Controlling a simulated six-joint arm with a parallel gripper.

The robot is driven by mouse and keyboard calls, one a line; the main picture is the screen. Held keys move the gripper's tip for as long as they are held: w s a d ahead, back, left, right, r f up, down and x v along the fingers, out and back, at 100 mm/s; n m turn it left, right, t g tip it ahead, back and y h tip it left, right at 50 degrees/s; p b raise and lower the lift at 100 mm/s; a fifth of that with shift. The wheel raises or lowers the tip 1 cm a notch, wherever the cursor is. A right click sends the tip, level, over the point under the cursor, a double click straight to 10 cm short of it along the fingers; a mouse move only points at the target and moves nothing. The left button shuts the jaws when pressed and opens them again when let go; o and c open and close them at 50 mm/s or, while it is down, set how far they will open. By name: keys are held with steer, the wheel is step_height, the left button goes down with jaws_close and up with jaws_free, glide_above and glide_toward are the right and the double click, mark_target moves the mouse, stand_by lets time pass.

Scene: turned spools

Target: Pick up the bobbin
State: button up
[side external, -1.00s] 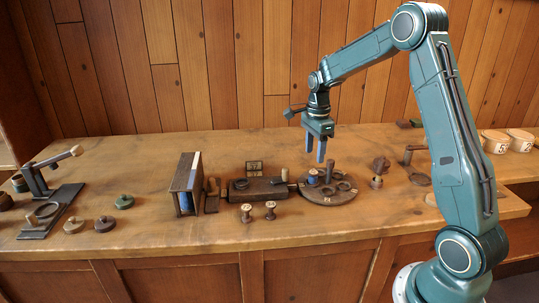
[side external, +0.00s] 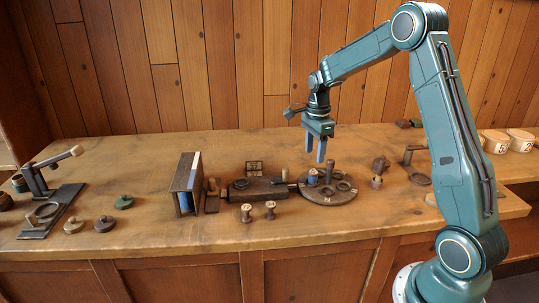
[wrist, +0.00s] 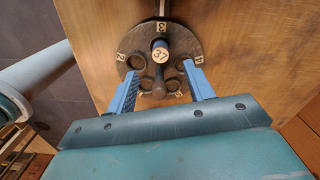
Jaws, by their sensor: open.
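A bobbin (side external: 313,178) with a blue body stands upright in the round dark turntable (side external: 342,205). In the wrist view the bobbin (wrist: 160,52) shows its pale end marked 37, at the turntable's far part beside the number 3. My gripper (side external: 315,157) is open and empty, pointing down above the turntable with a gap to the bobbin. In the wrist view my gripper (wrist: 160,68) has its blue fingers spread wide, one on each side of the turntable's middle.
Two small spools (side external: 246,213) stand in front of a dark box (side external: 258,189). A wooden rack (side external: 186,183) with a blue item is left of it. A small brown post (side external: 378,173) stands right of the turntable. The bench front right of the spools is clear.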

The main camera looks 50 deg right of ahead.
steer(key=w+a+r+n, duration=0.1)
steer(key=w+a+n, duration=0.1)
steer(key=a, duration=0.6)
steer(key=n, duration=0.3)
glide_toward(271, 204)
steer(key=shift+f, duration=3.1)
steer(key=shift+f, duration=0.1)
steer(key=shift+f, duration=2.5)
steer(key=shift+c, duration=0.2)
steer(key=c, duration=1)
